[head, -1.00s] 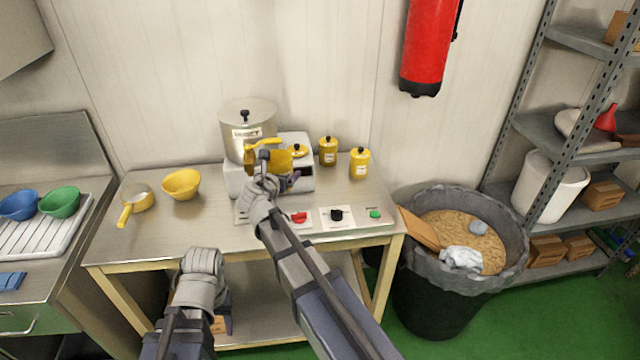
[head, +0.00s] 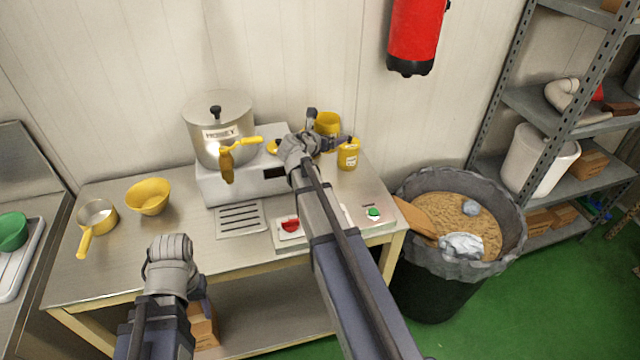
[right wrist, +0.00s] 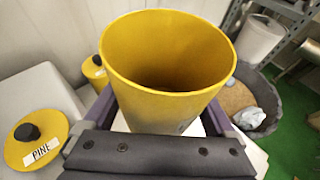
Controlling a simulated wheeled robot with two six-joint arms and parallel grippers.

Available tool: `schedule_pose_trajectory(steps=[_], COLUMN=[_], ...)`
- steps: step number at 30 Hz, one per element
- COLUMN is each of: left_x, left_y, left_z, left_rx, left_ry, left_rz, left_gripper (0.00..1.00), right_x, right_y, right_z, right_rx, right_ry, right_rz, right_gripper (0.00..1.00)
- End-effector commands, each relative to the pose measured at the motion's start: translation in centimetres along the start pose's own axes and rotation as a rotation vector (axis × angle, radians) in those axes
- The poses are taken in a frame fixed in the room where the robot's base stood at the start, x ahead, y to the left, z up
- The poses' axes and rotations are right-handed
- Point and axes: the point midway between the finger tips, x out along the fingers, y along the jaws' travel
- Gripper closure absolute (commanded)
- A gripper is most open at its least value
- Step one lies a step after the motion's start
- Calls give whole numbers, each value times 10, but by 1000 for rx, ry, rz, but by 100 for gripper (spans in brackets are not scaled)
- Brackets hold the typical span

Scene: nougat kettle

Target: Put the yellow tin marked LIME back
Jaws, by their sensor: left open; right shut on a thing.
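My right gripper (head: 328,134) is shut on an open, lidless yellow tin (head: 327,122), held above the back right of the table. In the right wrist view the tin (right wrist: 168,55) stands roughly upright between the fingers; its inside looks empty and its label is hidden. A yellow lid marked PINE with a black knob (right wrist: 35,138) lies on the white cooker. A lidded yellow tin (head: 348,155) stands on the table right of the gripper; its label is too small to read. My left gripper (head: 198,290) is low at the table's front edge, empty, its fingers mostly hidden.
A steel kettle (head: 218,130) with a yellow tap stands on the white cooker (head: 240,185). A yellow bowl (head: 148,196) and a yellow-handled pan (head: 97,218) are on the left. A bin (head: 430,285) stands right.

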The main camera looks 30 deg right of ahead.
Motion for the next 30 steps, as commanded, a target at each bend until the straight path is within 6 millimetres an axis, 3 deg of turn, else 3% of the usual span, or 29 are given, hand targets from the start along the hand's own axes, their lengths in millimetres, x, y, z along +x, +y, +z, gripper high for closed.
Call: schedule_pose_trajectory(steps=[6, 11, 30], left_x=[2, 14, 122], left_y=[0, 1, 12], left_z=[0, 0, -7], left_rx=[0, 0, 0], left_ry=[0, 0, 0], left_rz=[0, 0, 0], left_gripper=[45, 45, 45], right_x=[4, 8, 50], right_y=[-5, -4, -4], right_z=[0, -12, -112], right_rx=[4, 4, 3], right_ry=[0, 0, 0], right_rz=[-9, -8, -7], right_gripper=[98, 98, 98])
